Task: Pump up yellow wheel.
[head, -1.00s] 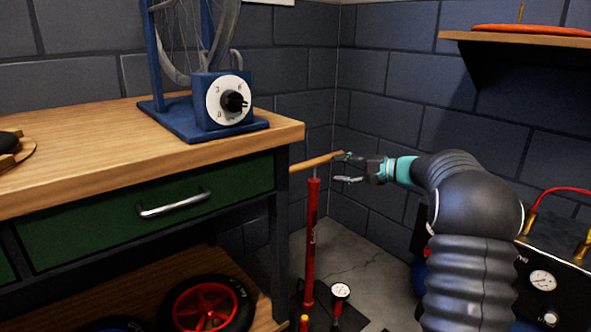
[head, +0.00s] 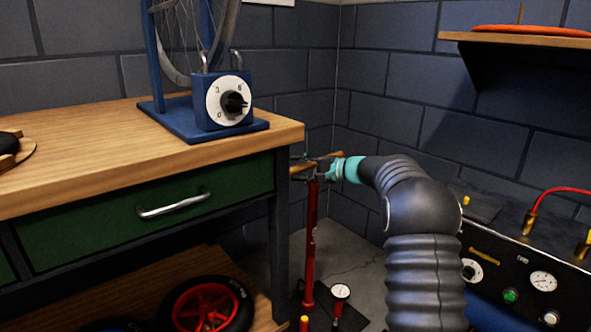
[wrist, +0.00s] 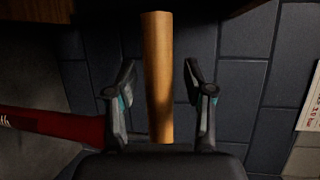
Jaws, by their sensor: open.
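A red floor pump (head: 311,240) stands upright on the floor just past the bench's right end, with a white gauge (head: 340,291) at its foot. Its wooden T-handle (head: 336,157) is at the top; part of it is hidden by my gripper in the head view. My gripper (head: 308,166) is at the handle, with its fingers open. In the wrist view the handle (wrist: 157,75) lies between the two open fingers (wrist: 160,82), with a gap on each side. The red pump body (wrist: 50,128) shows at the left there. I see no clearly yellow wheel.
The wooden bench (head: 90,170) with a green drawer (head: 150,205) stands close left of the pump. A red-rimmed wheel (head: 208,305) lies on its lower shelf. A black panel with gauges (head: 510,285) and a red hose is at the right.

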